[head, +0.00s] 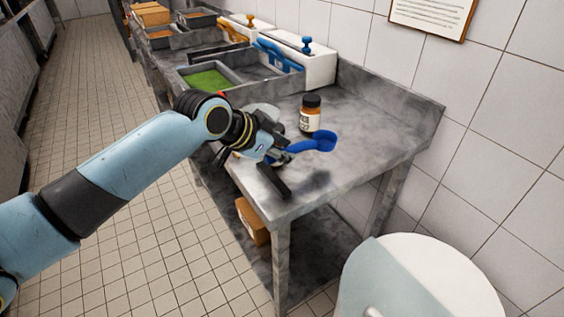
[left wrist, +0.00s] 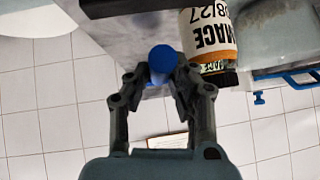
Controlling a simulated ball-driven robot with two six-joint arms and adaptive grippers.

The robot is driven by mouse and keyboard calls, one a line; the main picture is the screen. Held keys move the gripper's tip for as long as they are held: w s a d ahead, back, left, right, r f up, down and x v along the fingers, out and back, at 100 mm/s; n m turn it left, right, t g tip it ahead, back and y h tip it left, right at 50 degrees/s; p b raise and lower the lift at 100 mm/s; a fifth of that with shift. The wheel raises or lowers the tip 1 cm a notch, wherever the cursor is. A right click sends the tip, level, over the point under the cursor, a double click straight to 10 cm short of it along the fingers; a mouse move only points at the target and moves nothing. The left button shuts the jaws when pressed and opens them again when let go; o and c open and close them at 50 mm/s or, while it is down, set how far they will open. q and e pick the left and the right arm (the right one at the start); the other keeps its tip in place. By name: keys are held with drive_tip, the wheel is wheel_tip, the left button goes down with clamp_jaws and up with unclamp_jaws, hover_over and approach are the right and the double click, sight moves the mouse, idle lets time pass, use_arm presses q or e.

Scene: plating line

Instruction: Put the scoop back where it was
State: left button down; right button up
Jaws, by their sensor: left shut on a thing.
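The blue scoop (head: 322,141) is in my left gripper (head: 284,155), above the near end of the grey metal table (head: 345,178). Its bowl points right in the head view, and a dark shadow lies below it on the table. In the left wrist view the scoop shows as a round blue end (left wrist: 162,59) between the two fingertips (left wrist: 161,72). The fingers are shut on it. The gripper hides part of the handle in the head view. My right gripper is in neither view.
A brown jar (head: 310,115) with a white label stands close behind the scoop. A pale round dish (head: 262,110) is partly hidden behind the gripper. A dark bar (head: 272,182) shows below the gripper. A tray of green food (head: 208,79) and white containers (head: 318,66) stand farther back.

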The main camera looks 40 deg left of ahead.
use_arm(q)
drive_tip(key=shift+f, duration=2)
drive_tip(key=shift+f, duration=0.15)
drive_tip(key=c, duration=1.2)
unclamp_jaws()
drive_tip(key=shift+o, duration=0.2)
